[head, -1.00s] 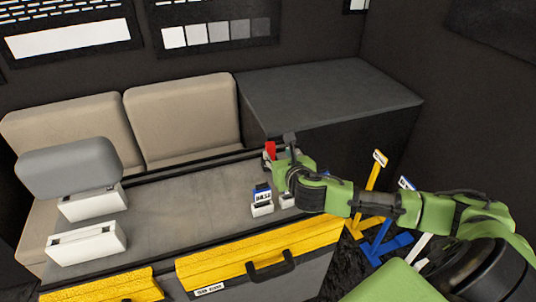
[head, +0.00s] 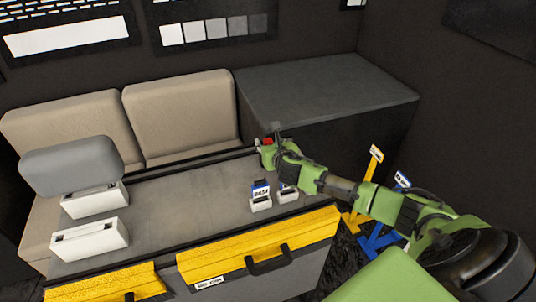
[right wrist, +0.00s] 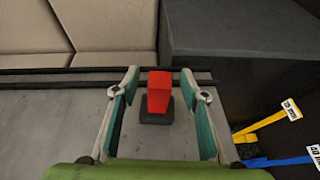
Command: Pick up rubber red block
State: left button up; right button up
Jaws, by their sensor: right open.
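The red block (right wrist: 159,90) stands upright in a dark square base (right wrist: 156,117) on the grey table top in the right wrist view. In the head view only a bit of the red block (head: 267,141) shows, with my right gripper (head: 268,148) around or in front of it. In the right wrist view my right gripper (right wrist: 159,85) is open, with one finger on each side of the block. Gaps show between the block and both fingers. My left gripper is not in view.
A blue-topped block in a white holder (head: 261,203) and another white holder (head: 288,196) stand on the table top (head: 190,195). Two white trays stand at the left, one under a grey rounded block (head: 70,165). A dark cabinet (head: 325,88) is behind; yellow and blue stands are right.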

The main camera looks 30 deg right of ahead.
jog(key=shift+w+d+f, duration=0.1)
jog(key=shift+w+f, duration=0.05)
jog(key=shift+w, duration=0.25)
grip_shut()
